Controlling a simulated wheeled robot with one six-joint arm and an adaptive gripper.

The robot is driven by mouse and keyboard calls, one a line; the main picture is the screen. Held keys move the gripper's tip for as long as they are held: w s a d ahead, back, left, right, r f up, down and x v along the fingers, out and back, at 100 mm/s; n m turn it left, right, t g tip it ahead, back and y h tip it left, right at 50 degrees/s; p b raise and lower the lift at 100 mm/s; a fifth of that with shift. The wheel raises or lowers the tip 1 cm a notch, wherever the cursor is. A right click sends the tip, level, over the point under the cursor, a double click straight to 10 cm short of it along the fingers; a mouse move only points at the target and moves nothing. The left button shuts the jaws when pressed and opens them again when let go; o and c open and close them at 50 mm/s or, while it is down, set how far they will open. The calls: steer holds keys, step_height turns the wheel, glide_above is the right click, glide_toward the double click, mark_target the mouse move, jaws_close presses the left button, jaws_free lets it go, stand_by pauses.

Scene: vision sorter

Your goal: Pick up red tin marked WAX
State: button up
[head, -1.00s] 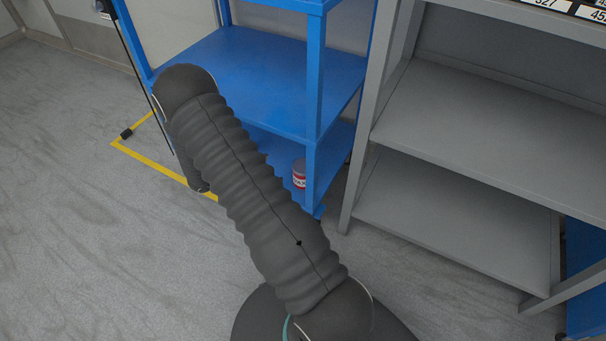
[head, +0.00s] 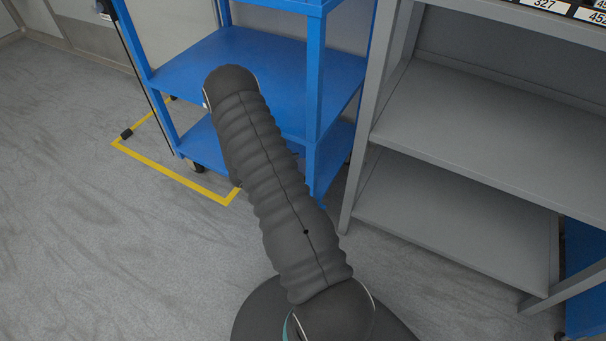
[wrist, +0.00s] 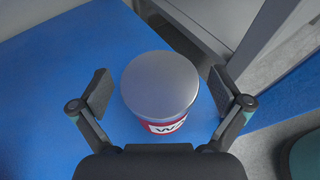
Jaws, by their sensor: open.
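The red tin (wrist: 160,92) shows in the wrist view with a grey metal lid and a white label, partly legible as "WAX". It stands upright on a blue shelf (wrist: 50,90). My gripper (wrist: 160,92) is open, with one finger pad to the left of the tin and one to the right. Gaps show between both pads and the tin. In the head view the tin is hidden behind my arm, and my gripper is out of sight there.
The blue shelf unit (head: 315,95) has posts at its corners and a shelf above the lower one. A grey rack (head: 460,130) stands close on the right. Yellow tape (head: 180,181) marks the floor. Open floor lies at the left.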

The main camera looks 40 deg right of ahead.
steer(key=shift+d, duration=0.1)
steer(key=c, duration=1.5)
steer(key=shift+r, duration=0.1)
